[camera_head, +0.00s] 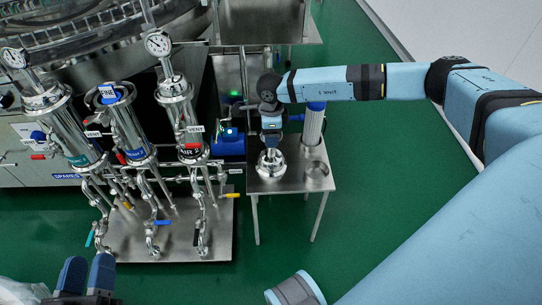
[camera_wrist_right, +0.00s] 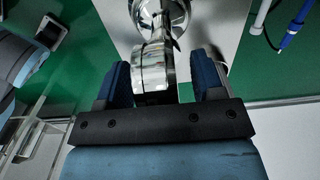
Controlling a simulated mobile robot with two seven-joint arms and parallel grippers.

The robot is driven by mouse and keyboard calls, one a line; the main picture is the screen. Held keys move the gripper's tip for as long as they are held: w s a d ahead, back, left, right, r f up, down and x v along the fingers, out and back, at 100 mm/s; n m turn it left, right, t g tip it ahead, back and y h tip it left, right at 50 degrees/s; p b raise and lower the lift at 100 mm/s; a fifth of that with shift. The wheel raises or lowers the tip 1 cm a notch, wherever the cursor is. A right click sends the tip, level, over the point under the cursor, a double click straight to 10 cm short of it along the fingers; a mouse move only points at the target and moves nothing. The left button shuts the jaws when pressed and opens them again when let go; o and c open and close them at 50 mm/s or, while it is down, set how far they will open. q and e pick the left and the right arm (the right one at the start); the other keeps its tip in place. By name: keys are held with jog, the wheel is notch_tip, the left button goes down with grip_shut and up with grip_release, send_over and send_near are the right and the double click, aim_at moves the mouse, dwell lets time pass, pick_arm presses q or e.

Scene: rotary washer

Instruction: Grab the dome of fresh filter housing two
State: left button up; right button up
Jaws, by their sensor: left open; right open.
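A shiny metal dome (camera_head: 270,164) stands on a small steel table. My right gripper (camera_head: 271,139) is just above the dome, pointing down. In its wrist view the gripper (camera_wrist_right: 163,82) is open, and I cannot tell whether either finger touches the metal. My left gripper (camera_head: 87,274) is open and empty at the bottom left, far from the table. I see no label naming the dome.
On the small table (camera_head: 296,181) stand a blue-topped cylinder (camera_head: 313,127) and a round metal dish (camera_head: 316,173). Several labelled filter housings with pipes, such as the one marked VENT (camera_head: 187,123), stand to the left. Green floor (camera_head: 380,190) lies open to the right.

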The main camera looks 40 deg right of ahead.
jog(key=shift+c, duration=0.4)
grip_shut()
